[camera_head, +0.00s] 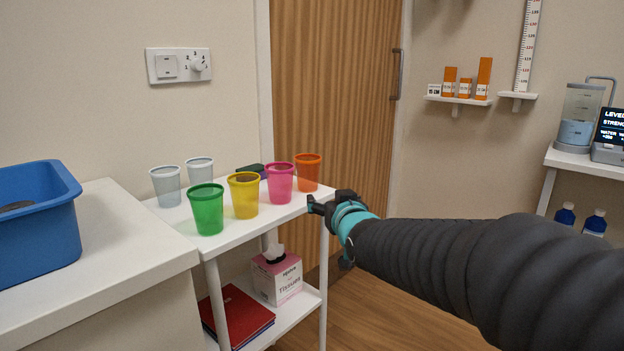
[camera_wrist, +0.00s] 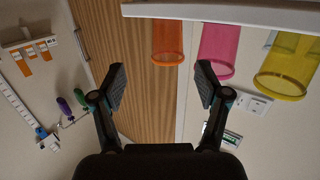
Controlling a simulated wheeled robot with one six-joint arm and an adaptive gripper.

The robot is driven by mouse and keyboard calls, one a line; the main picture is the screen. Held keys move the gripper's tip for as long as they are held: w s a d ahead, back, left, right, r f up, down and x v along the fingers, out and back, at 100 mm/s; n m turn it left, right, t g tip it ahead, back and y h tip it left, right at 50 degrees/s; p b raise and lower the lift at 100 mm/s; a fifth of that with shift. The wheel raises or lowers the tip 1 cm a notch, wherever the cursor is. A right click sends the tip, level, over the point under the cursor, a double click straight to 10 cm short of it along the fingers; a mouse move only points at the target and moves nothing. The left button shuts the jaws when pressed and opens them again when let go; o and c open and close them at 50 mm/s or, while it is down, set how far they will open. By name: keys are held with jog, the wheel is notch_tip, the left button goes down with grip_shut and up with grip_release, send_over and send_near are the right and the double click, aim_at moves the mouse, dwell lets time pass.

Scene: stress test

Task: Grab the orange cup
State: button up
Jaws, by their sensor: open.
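The orange cup (camera_head: 307,173) stands upright at the right end of a row of cups on a white shelf unit (camera_head: 262,213). In the wrist view, which is upside down, the orange cup (camera_wrist: 167,44) hangs from the top edge, beyond my gripper and roughly between the lines of its fingers. My gripper (camera_head: 318,205) is open and empty, close to the shelf's right front corner, just in front of the orange cup and apart from it. Both fingers (camera_wrist: 161,88) show spread apart in the wrist view.
A pink cup (camera_head: 280,183) stands just left of the orange one, then a yellow cup (camera_head: 244,195) and a green cup (camera_head: 206,209). Two clear cups (camera_head: 166,186) and a dark object (camera_head: 250,170) are behind. A blue bin (camera_head: 40,235) sits on the left counter.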

aim_at(310, 180)
jog(key=shift+t+y, duration=0.3)
jog(key=shift+t, duration=0.1)
jog(key=x, duration=0.7)
jog(key=a+p+x, duration=0.1)
jog(key=x, duration=0.2)
jog(key=shift+w+a+r, duration=0.15)
jog(key=shift+a+r, duration=0.05)
jog(key=shift+r, duration=0.1)
jog(key=shift+p+x, duration=0.65)
jog(key=shift+x, duration=1.8)
jog(key=shift+f, duration=0.2)
jog(key=c, duration=0.5)
